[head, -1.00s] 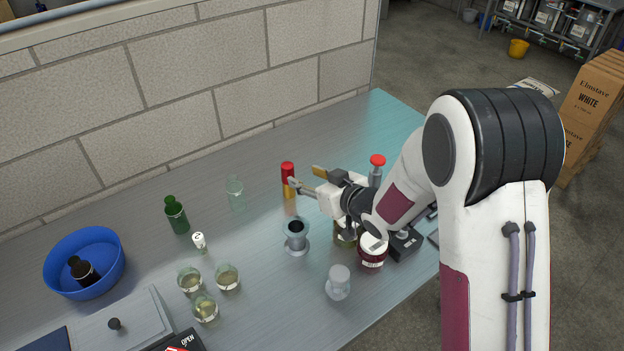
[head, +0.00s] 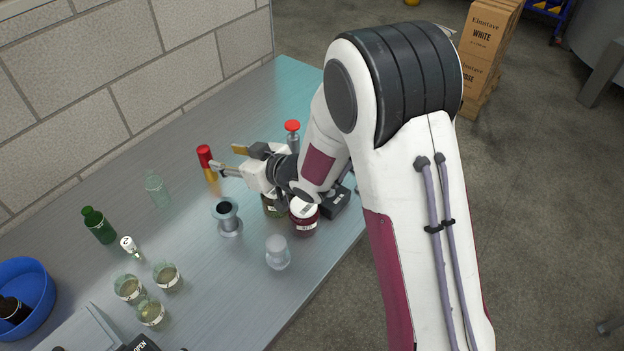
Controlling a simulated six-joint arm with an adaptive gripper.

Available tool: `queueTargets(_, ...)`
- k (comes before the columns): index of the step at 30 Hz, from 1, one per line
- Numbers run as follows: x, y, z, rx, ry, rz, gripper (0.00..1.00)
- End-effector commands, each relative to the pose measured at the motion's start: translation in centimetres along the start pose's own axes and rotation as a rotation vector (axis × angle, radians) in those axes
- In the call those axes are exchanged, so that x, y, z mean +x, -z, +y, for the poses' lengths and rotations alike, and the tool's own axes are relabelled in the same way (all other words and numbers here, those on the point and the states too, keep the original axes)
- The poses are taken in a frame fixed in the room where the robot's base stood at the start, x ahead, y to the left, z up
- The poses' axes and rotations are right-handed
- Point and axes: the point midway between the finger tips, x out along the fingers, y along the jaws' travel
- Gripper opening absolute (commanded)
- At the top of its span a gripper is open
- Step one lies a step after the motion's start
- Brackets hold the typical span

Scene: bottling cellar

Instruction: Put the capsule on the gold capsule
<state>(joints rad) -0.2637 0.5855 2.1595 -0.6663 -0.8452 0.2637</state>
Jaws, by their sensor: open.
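A red capsule (head: 205,154) stands upright on top of the gold capsule (head: 211,175) near the back of the metal table. The two look stacked in line, with the red one above. My gripper (head: 228,158) is open just to the right of them. Its nearer fingertip overlaps the stack in the picture and hides part of the join; I cannot tell whether it touches. The farther finger is clear of the stack. Nothing is seen between the fingers.
A grey metal spool-shaped piece (head: 229,221) stands in front of the stack. A clear bottle (head: 157,190) and green bottle (head: 98,226) stand left. Glasses (head: 168,278) are front left. A dark red jar (head: 304,217) is beneath my arm. Bare table lies behind the stack.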

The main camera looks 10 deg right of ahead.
Motion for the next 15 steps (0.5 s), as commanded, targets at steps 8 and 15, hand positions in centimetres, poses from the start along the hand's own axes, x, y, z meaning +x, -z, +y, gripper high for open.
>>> queueTargets(8,-0.5,0.4,0.6,-0.003,-0.019,-0.007,0.41)
queueTargets(15,-3.2,1.9,3.2,-0.009,-0.112,-0.052,0.41)
